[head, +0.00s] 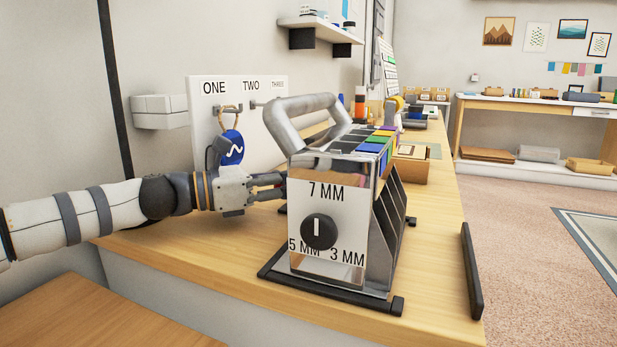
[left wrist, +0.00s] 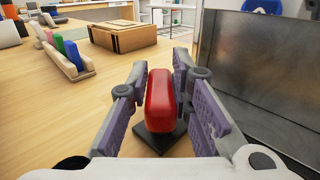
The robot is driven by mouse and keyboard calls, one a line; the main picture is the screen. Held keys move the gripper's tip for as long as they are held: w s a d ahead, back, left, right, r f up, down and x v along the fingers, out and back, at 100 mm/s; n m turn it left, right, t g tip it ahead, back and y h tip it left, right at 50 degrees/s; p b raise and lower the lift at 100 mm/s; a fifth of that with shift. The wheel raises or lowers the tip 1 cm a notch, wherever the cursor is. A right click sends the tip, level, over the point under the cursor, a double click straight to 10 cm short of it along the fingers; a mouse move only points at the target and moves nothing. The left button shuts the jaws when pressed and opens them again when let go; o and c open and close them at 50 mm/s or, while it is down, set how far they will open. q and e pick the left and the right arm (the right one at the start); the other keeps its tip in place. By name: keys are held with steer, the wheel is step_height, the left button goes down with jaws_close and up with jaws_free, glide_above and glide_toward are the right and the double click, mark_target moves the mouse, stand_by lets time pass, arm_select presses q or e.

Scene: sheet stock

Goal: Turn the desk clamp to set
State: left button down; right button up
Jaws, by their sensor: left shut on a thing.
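My left gripper (head: 270,186) reaches in from the left, its fingertips at the left edge of a metal box-shaped device. In the left wrist view, my left gripper (left wrist: 160,95) is shut on an upright red handle (left wrist: 160,103), with a finger on each side. The handle stands over a dark square base (left wrist: 152,140) on the desk; it may be the desk clamp's. The metal device hides it in the head view. No set mark is readable. My right gripper is not in view.
The metal device (head: 340,265) has a black dial (head: 318,231) pointing up at 7 MM, and a thick top handle (head: 290,104). A white board (head: 268,120) marked ONE, TWO, THREE stands behind, a blue tag (head: 231,148) hanging on it.

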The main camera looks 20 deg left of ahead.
arm_select(q)
steer(key=c, duration=1.4)
jaws_free()
steer(key=shift+c, duration=0.2)
steer(key=v, duration=1.2)
